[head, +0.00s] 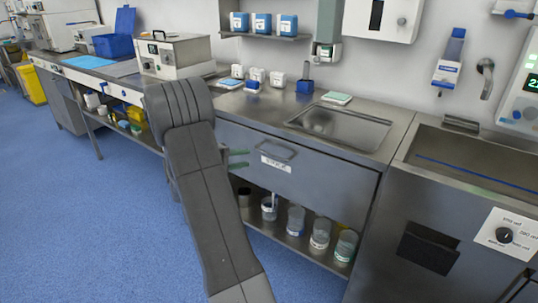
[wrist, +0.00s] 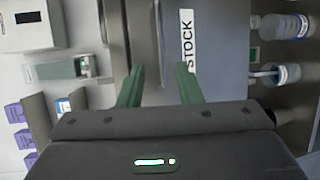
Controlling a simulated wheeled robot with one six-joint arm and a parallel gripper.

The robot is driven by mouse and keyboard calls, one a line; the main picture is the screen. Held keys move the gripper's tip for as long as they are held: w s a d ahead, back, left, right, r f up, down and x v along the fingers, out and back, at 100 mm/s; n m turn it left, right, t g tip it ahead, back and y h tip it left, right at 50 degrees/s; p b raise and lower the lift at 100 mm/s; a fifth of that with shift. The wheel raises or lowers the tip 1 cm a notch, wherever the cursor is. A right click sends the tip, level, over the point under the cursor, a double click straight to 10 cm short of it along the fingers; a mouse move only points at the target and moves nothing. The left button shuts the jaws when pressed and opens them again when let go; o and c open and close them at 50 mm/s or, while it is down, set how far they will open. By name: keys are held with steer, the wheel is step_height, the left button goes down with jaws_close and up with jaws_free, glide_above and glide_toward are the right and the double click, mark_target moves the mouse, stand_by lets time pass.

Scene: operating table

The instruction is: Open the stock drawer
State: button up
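The stock drawer (head: 325,178) is a wide grey front under the steel counter, and it looks shut. Its bar handle (head: 278,150) is near the top middle, above a white label (head: 276,163). The label reads STOCK in the wrist view (wrist: 187,40). My gripper (head: 246,158) has green fingers pointing at the drawer, a little left of the handle in the head view. In the wrist view the two fingers (wrist: 160,67) stand apart with nothing clearly between them. The handle is hard to make out there. My arm hides the drawer's left end in the head view.
An open shelf below the drawer holds several jars (head: 320,233). A sink (head: 340,125) is set in the counter above. A steel cabinet (head: 425,215) with a dial stands at right. A metal box (head: 175,55) sits at left. Blue floor (head: 90,215) is clear at left.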

mark_target(268, 154)
steer(key=x, duration=1.1)
steer(key=shift+w+a+f, duration=0.1)
steer(key=shift+w, duration=0.1)
jaws_close()
